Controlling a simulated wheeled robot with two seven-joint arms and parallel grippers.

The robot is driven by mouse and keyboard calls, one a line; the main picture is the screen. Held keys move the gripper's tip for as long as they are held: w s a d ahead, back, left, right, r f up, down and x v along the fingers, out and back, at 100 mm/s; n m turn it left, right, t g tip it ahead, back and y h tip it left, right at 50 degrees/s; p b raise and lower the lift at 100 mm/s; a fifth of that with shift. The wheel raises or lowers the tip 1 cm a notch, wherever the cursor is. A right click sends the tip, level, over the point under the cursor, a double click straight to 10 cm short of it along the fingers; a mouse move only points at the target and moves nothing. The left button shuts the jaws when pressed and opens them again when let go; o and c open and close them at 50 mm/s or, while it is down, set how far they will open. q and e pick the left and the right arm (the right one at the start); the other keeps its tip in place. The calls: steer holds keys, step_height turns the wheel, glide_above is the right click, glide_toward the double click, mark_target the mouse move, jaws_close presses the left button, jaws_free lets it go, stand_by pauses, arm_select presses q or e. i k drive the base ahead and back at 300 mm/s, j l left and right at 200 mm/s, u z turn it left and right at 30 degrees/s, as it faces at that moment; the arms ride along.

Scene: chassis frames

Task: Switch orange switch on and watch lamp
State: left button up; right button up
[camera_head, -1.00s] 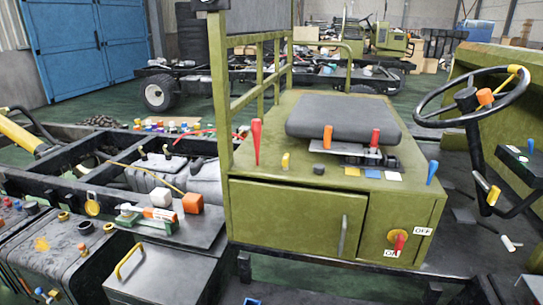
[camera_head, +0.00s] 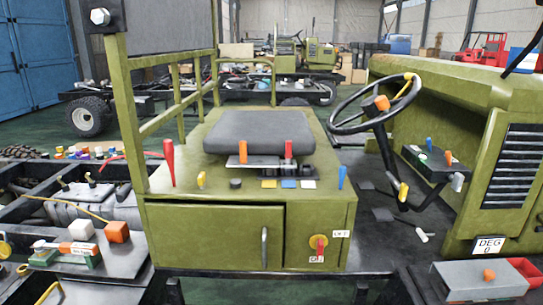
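Several orange parts are in view, and I cannot tell which one is the orange switch. An orange lever (camera_head: 243,151) stands upright in front of the grey seat. An orange knob (camera_head: 382,103) sits near the steering wheel's hub. A small orange lever (camera_head: 448,157) is on a dark box right of the steering column. An orange knob (camera_head: 489,274) is on a grey box at the lower right. I cannot make out a lamp with certainty. Neither of my grippers is in view.
The green seat box (camera_head: 213,235) carries a red-handled ON/OFF rotary switch (camera_head: 320,245), a red lever (camera_head: 169,161) and a blue lever (camera_head: 342,176). A steering wheel (camera_head: 335,124) stands right of it. A "DEG 0" sign (camera_head: 488,245) is at the right. Dark floor lies between.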

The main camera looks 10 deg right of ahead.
mark_target(449, 159)
steer(key=l, duration=0.45)
steer(key=k+l+u, duration=0.1)
steer(key=l, duration=0.35)
steer(key=k+l, duration=0.1)
steer(key=l, duration=0.35)
steer(key=k+l+u, duration=0.1)
steer(key=l, duration=0.35)
steer(key=k+l, duration=0.1)
steer(key=l, duration=0.3)
steer(key=k+l+u, duration=0.1)
steer(key=l, duration=0.35)
steer(key=k+l, duration=0.1)
steer(key=l, duration=0.35)
steer(key=k+l, duration=0.1)
steer(key=l, duration=0.35)
steer(key=k+l+u, duration=0.15)
steer(key=l, duration=0.7)
steer(key=k+l+u, duration=0.15)
steer(key=l, duration=0.25)
steer(key=k+l, duration=0.15)
steer(key=l, duration=0.25)
steer(key=k+l+u, duration=0.15)
steer(key=l, duration=0.3)
steer(key=k+l, duration=0.1)
steer(key=l, duration=0.3)
steer(key=u, duration=0.05)
